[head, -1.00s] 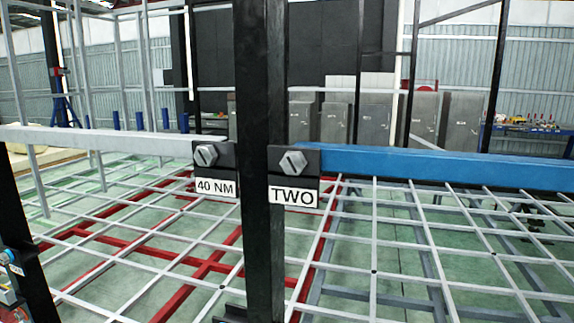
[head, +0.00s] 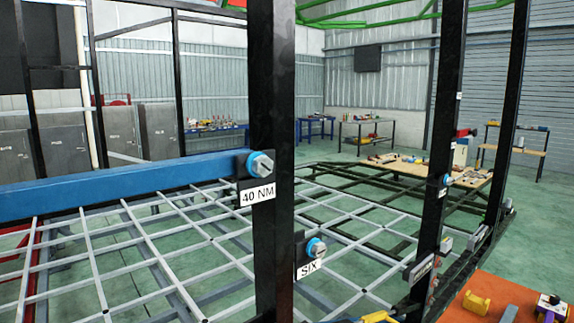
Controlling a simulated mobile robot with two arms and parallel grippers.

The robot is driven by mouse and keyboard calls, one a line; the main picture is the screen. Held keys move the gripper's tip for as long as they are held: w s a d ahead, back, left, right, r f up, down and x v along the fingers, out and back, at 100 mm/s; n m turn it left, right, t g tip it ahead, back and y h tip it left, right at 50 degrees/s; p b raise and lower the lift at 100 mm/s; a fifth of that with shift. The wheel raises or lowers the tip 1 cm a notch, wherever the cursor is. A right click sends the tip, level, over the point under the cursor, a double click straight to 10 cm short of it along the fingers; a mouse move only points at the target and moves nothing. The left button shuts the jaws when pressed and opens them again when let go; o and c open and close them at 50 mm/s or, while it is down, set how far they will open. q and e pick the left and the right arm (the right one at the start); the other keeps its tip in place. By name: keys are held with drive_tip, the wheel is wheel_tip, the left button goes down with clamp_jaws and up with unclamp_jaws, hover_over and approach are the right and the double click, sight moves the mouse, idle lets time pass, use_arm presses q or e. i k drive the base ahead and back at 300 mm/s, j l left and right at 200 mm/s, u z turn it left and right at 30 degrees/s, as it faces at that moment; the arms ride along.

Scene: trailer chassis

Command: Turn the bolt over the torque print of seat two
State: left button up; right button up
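A bolt (head: 260,163) with a light head and a blue ring sits on a plate at the right end of the blue beam (head: 120,180). A white print reading "40 NM" (head: 258,195) is below it on a black post (head: 272,80). Lower on the post's right side, another blue-ringed bolt (head: 316,247) sits above a print reading "SIX" (head: 309,268). The print "TWO" is not in this view. I see neither of my grippers.
A second black post (head: 441,120) stands to the right, with a small blue-ringed bolt (head: 446,180). An orange surface (head: 475,300) with tools is at the bottom right. Grey mesh bars (head: 200,245) fill the lower left. Workbenches line the back.

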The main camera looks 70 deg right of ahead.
sight(258, 164)
drive_tip(key=z, duration=0.5)
drive_tip(key=l+z, duration=0.1)
drive_tip(key=z, duration=0.85)
drive_tip(key=i+z, duration=0.1)
drive_tip(key=z, duration=0.4)
drive_tip(key=k+u, duration=0.4)
